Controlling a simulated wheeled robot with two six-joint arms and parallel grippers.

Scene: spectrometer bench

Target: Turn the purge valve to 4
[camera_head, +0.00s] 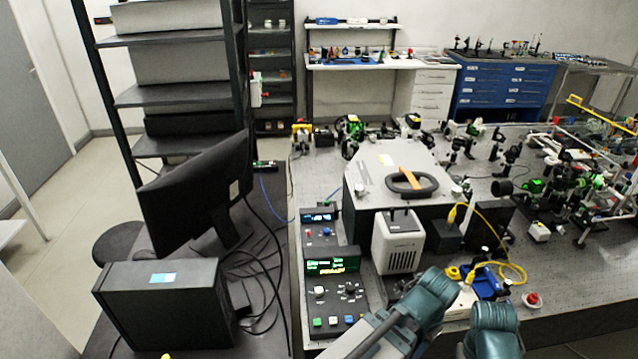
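No part is legibly marked as the purge valve. A control box (335,309) at the bench's front left has several knobs and coloured buttons, and a green-lit display (333,264) behind them; the markings are too small to read. A small round red knob on a white base (532,299) sits near the bench's front edge at the right. I cannot tell which of these is the valve, or its setting. Teal and grey links of my arms show at the bottom centre, but neither gripper is visible.
A grey housing with an orange-trimmed black handle (411,182) stands mid-bench. A white vented box (397,243) is before it. A yellow cable (513,272) loops to its right. Optics crowd the right side. A monitor (197,188) and black computer (162,305) stand left.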

